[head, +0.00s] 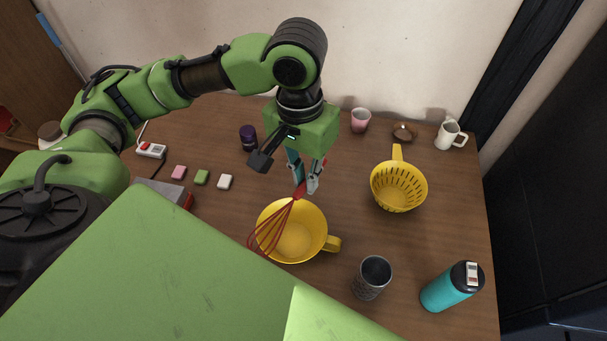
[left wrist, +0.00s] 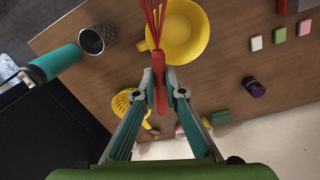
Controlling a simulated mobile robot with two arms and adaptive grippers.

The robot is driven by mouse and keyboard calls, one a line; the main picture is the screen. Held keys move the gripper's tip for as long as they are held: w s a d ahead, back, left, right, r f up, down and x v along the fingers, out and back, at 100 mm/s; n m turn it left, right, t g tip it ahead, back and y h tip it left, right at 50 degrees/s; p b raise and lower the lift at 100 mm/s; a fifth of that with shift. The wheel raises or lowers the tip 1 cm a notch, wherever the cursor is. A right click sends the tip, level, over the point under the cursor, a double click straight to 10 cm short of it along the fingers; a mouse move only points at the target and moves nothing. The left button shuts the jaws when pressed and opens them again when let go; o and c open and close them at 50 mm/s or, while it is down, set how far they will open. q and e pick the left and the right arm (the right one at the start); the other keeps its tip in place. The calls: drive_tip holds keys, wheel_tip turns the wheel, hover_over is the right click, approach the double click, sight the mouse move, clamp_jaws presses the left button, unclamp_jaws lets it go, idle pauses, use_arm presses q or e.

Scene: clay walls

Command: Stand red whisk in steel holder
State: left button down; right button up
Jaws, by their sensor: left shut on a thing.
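The red whisk (head: 270,231) is held by its handle in my left gripper (head: 309,184). In the head view its wires slant down to the left, in front of a yellow bowl-like cup with a handle (head: 296,246). In the left wrist view the whisk (left wrist: 157,40) points away from my left gripper (left wrist: 159,86), whose fingers are shut on the handle. The steel holder (head: 372,277) is a dark metal cup standing upright to the right of the yellow cup; it also shows in the left wrist view (left wrist: 97,40). My right gripper is not in view.
A teal bottle (head: 452,287) stands right of the holder. A yellow colander (head: 399,187) sits behind it. A pink cup (head: 360,119), brown bowl (head: 404,132) and white mug (head: 449,135) line the back. Several small blocks and a purple jar (head: 248,137) lie left.

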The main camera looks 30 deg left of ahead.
use_arm(q)
drive_tip(key=s+d+r+m+g+h+p, duration=0.1)
drive_tip(key=d+r+m+g+h+p, duration=0.2)
drive_tip(key=d+m+h, duration=0.65)
drive_tip(key=s+d+r+m+g+h+p, duration=0.15)
drive_tip(key=d+m+h+p, duration=0.25)
drive_tip(key=d+m+h, duration=0.55)
wheel_tip(320, 180, down, 15)
drive_tip(key=w+a+m+y+b, duration=0.1)
drive_tip(key=b, duration=1.2)
drive_tip(key=shift+a, duration=0.4)
